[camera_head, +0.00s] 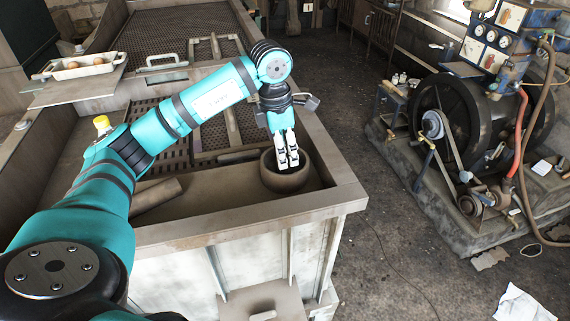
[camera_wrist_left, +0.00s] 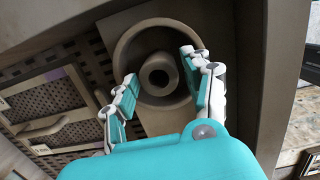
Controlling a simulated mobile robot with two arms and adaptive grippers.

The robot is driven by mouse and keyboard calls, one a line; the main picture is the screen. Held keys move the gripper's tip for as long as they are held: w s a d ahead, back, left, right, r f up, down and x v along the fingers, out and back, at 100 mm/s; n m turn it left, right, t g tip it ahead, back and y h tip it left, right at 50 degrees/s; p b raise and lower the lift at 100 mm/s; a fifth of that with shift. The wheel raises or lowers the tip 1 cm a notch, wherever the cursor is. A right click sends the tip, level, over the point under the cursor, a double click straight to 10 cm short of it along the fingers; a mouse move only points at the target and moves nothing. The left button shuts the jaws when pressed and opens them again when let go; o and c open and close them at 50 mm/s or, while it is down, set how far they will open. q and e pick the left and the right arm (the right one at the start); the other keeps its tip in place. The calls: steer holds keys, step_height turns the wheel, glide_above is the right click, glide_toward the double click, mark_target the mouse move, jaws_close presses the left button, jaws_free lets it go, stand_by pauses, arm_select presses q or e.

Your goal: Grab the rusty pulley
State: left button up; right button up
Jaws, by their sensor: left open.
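The rusty pulley (camera_head: 286,181) is a brown, round, deep-rimmed piece in the near right corner of the big metal tub. In the left wrist view the rusty pulley (camera_wrist_left: 124,50) shows as a wide ring with a hollow hub in its middle. My left gripper (camera_head: 288,162) points down over it, with white fingers and teal pads. In the left wrist view my left gripper (camera_wrist_left: 159,68) is open, one finger on each side of the hub, overlapping the ring. I cannot tell whether the fingers touch it. My right gripper is not in view.
The tub's raised rim (camera_head: 345,190) runs close to the pulley. A brown bar (camera_head: 155,196) and grates lie farther left in the tub. A white tray (camera_head: 82,67) stands on a ledge. A belt-driven engine (camera_head: 470,125) stands to the right across open floor.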

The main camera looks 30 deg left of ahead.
arm_select(q)
steer(key=shift+w+f, duration=0.15)
steer(key=shift+f, duration=1.25)
jaws_close()
steer(key=shift+w+r, duration=0.1)
steer(key=shift+r, duration=0.05)
